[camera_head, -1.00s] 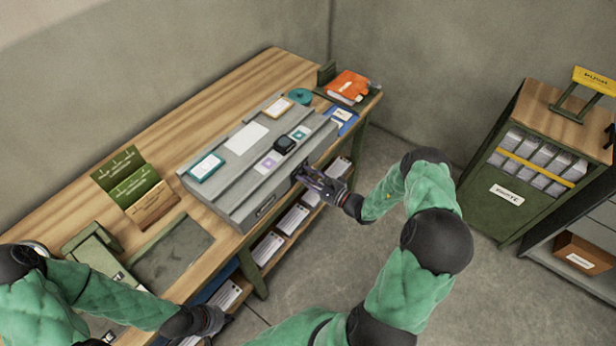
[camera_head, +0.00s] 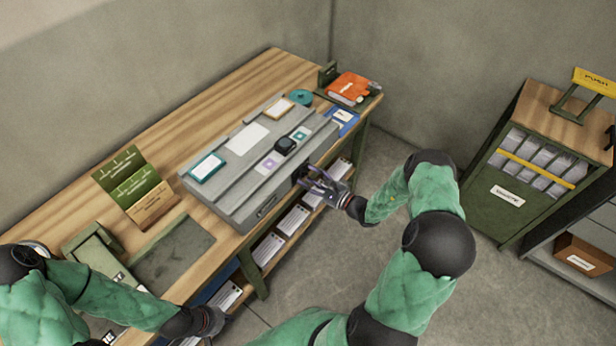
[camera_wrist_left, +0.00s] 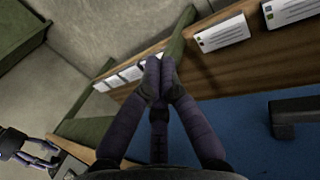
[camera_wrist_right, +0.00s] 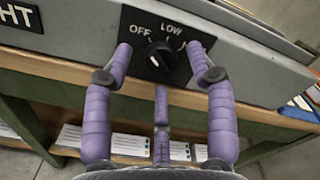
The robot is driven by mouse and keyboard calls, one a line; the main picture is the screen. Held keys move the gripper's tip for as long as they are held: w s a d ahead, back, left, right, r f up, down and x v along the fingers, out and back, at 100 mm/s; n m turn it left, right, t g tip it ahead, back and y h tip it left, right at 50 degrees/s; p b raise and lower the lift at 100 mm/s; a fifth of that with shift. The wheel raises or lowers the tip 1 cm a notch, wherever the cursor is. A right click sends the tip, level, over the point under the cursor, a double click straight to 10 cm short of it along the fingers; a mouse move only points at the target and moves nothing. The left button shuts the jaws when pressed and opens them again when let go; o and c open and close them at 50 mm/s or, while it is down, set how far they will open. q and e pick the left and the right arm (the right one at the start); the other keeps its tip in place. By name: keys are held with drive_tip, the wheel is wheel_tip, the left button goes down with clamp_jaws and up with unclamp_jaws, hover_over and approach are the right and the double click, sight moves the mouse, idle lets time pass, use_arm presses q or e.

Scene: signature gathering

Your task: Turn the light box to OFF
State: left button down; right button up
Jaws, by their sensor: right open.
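The light box (camera_head: 222,205) is a long grey case lying on the wooden workbench. Its black dial plate and round black knob (camera_wrist_right: 160,56) show in the right wrist view, with OFF and LOW printed above; a third label is partly hidden by a finger. I cannot tell for certain which way the knob points. My right gripper (camera_head: 312,178) is at the box's front face. Its purple fingers (camera_wrist_right: 160,48) are open, one on each side of the knob, with nothing held. My left gripper (camera_wrist_left: 158,68) has its fingertips together, empty, low by the bench's front edge.
On the box lie cards and a small black device (camera_head: 285,145). Papers fill the shelf below. A green cabinet (camera_head: 505,195) stands right; floor between is clear.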

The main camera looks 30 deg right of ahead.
drive_tip(key=v, duration=1.1)
drive_tip(key=s+a+f+n+g+y, duration=0.3)
drive_tip(key=a+f+g, duration=0.15)
drive_tip(key=a, duration=0.45)
drive_tip(key=s+a+f+n+g+y, duration=0.25)
drive_tip(key=a+g, duration=0.35)
drive_tip(key=a, duration=0.3)
drive_tip(key=s+a+f+n+g+h, duration=0.3)
drive_tip(key=s+n+g, duration=0.1)
drive_tip(key=s, duration=0.2)
drive_tip(key=s+a+f+n+g+h, duration=0.3)
drive_tip(key=s+f+n+g, duration=0.1)
drive_tip(key=s+n+g, duration=0.15)
drive_tip(key=w+a+n+t+h, duration=0.1)
drive_tip(key=n+t, duration=0.1)
drive_tip(key=w+a+n+t+h, duration=0.1)
drive_tip(key=w+a, duration=0.1)
drive_tip(key=shift+w+a+r+n+t+h, duration=0.15)
drive_tip(key=shift+w+a+n+t+h, duration=0.1)
drive_tip(key=shift+n+t, duration=0.15)
